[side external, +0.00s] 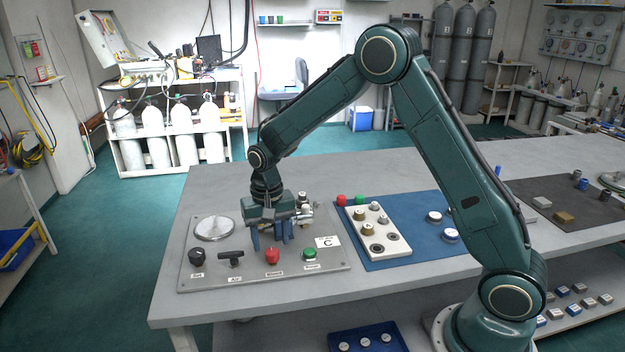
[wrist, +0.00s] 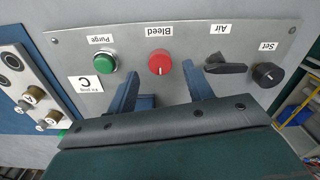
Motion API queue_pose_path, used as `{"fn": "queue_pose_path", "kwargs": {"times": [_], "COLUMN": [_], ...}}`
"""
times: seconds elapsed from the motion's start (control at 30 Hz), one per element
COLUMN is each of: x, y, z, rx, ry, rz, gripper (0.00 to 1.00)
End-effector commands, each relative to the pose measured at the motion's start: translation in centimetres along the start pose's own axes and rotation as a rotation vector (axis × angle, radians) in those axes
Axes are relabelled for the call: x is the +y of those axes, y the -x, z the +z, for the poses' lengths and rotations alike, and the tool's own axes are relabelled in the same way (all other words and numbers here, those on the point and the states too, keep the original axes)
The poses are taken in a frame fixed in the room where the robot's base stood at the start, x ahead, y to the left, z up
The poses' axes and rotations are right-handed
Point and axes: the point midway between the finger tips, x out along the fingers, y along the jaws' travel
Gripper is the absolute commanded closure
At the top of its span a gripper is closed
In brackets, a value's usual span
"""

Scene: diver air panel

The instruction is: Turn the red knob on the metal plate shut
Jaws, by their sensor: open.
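The metal plate (side external: 200,274) lies on the grey table with a row of labelled controls along its front. The red knob (side external: 272,257) is labelled Bleed and shows in the wrist view (wrist: 159,62) with a small pale mark on its top. My gripper (side external: 270,243) points down over the plate, behind the red knob. In the wrist view its blue fingers (wrist: 161,92) are apart with nothing between them, and the red knob lies just beyond the gap. Whether the fingertips touch the plate cannot be told.
The black Air handle (side external: 231,258), black Set knob (side external: 197,257) and green Purge button (side external: 310,254) flank the red knob. A round gauge (side external: 214,228) sits at the plate's back left. A blue mat (side external: 390,258) with a fitting block (side external: 378,231) lies to the right.

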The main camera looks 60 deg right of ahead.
Motion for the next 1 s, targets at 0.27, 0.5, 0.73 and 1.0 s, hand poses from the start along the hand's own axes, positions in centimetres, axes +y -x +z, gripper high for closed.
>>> {"fn": "queue_pose_path", "kwargs": {"times": [0.27,0.5,0.73,1.0], "x": [-0.1,0.0,0.0,0.0], "y": [4.9,8.6,10.6,10.9], "z": [-0.1,-0.1,-0.1,0.0], "rx": [0.005,0.004,0.002,0.001], "ry": [0.000,-0.001,-0.001,-0.001], "rz": [-0.003,-0.003,-0.001,-0.001], "gripper": [0.49,0.49,0.49,0.49]}}
